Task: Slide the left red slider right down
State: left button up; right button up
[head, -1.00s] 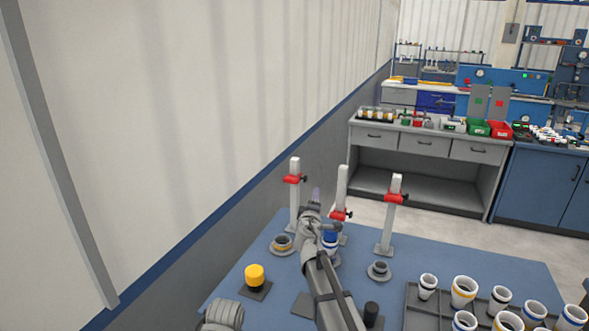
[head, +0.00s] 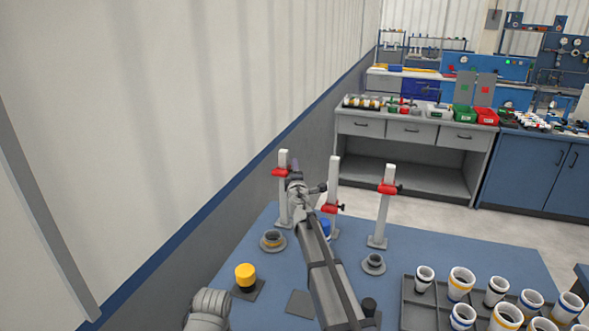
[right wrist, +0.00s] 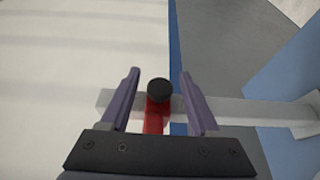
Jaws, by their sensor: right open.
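The left red slider (head: 280,172) sits high on the left white post (head: 284,208). My right gripper (head: 295,169) is beside it in the head view, with my right arm reaching up from the bottom. In the right wrist view, the red slider (right wrist: 156,122) and its black knob (right wrist: 159,90) lie between the two fingers of my open right gripper (right wrist: 160,76). There are gaps on both sides. The white post (right wrist: 245,112) runs across that view behind the fingers. My left gripper is not in view; only a grey part of my left arm shows at the bottom.
A middle post has a lower red slider (head: 330,209); the right post has a high one (head: 388,189). A yellow-topped piece (head: 245,275) stands on the blue table (head: 425,256). A grey tray (head: 410,309) of cups is at the right. The wall is close behind the left post.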

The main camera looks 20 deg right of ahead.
jog(key=shift+x, duration=1.15)
grip_shut()
dwell(0.5)
